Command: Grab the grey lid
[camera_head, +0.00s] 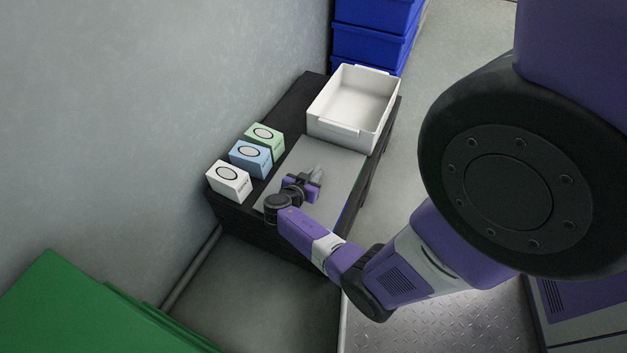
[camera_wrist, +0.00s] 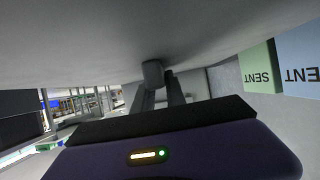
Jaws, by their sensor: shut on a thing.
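The grey lid (camera_head: 342,163) is a flat rectangular panel over the dark table, in front of the white bin, in the head view. In the wrist view its broad grey surface (camera_wrist: 70,45) fills the upper part, with a short grey handle (camera_wrist: 152,72) on it. My gripper (camera_head: 314,180) is at the middle of the lid. In the wrist view my gripper's two fingers (camera_wrist: 160,88) reach to the handle and are shut on it. I cannot tell whether the lid rests on the table or is raised. My gripper hides part of the lid.
An empty white bin (camera_head: 318,126) stands behind the lid on the dark table (camera_head: 240,212). Green (camera_head: 265,141), blue (camera_head: 251,158) and white (camera_head: 229,181) boxes line the left side by the wall. Blue crates (camera_head: 372,44) are stacked behind. Green objects (camera_head: 80,310) are at lower left.

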